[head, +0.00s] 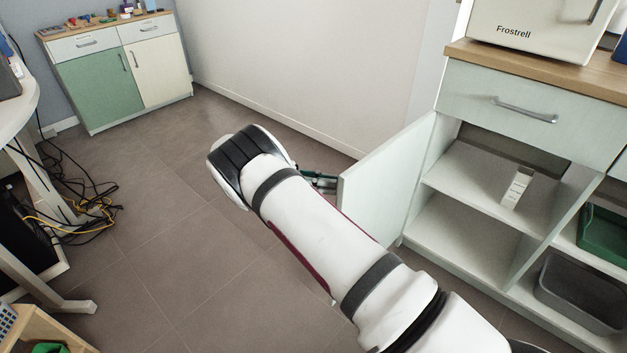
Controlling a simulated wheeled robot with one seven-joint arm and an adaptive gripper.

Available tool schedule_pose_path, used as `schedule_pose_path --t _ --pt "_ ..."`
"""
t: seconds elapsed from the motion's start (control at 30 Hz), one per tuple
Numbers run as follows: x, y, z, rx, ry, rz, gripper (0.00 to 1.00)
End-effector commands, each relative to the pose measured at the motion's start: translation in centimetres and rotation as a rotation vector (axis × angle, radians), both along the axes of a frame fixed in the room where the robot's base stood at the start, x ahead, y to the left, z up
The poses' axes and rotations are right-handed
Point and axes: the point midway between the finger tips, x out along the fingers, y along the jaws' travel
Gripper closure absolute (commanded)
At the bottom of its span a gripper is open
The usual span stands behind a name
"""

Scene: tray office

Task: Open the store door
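The store door (388,185) is a pale panel on the right-hand cabinet. It stands swung wide open, out to the left of the cabinet front. The cabinet inside shows a shelf (478,188) with a small white box (516,187) on it. My arm reaches across the middle of the view to the door's outer side. My gripper (330,183) is at the free edge of the door, mostly hidden behind my arm and the door. I cannot tell whether its fingers touch the door or are shut.
A drawer (520,108) with a grey handle is closed above the opening. A green tray (604,236) and a grey bin (580,292) sit in the right compartments. Cables (75,200) lie on the floor at left. A green-and-white cabinet (122,72) stands at the back. The middle floor is clear.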

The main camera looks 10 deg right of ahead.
Motion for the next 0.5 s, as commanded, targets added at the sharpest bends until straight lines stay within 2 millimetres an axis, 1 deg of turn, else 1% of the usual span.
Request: schedule_pose_path --t 0.03,0.13,0.5 --pt "0.4 0.8 -0.1 0.000 -0.002 0.003 0.83" --pt "0.9 2.3 -0.1 0.001 -0.003 0.002 0.83" --pt "1.5 3.9 -0.1 -0.004 0.001 -0.005 0.83"
